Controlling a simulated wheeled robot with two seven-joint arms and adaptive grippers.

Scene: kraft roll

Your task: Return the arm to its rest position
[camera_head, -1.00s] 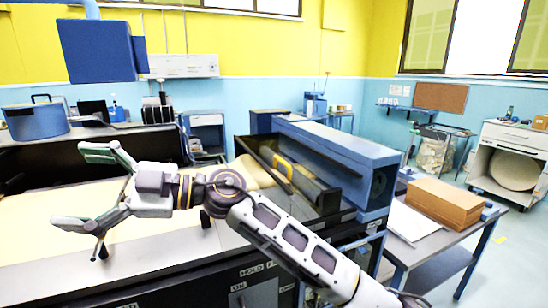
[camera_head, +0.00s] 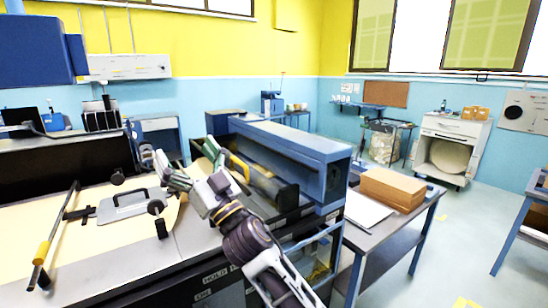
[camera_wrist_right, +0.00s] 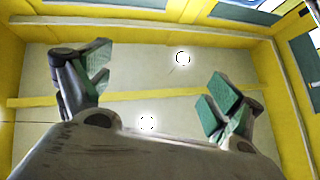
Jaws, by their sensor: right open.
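My right gripper (camera_head: 188,163) is open and empty, raised in front of the blue machine's left end. Its arm comes in from the bottom of the head view. In the right wrist view, the two green-padded fingers (camera_wrist_right: 160,85) stand wide apart with nothing between them. Behind them are pale panels, yellow beams and two bright round lamps. My left gripper is not in view.
A cream sheet (camera_head: 105,258) covers the machine bed. On it are a grey plate with a handle (camera_head: 128,203) and a yellow-ended rod (camera_head: 52,238). A blue roller housing (camera_head: 300,145) is behind my arm. A brown stack (camera_head: 393,188) lies on the right side table.

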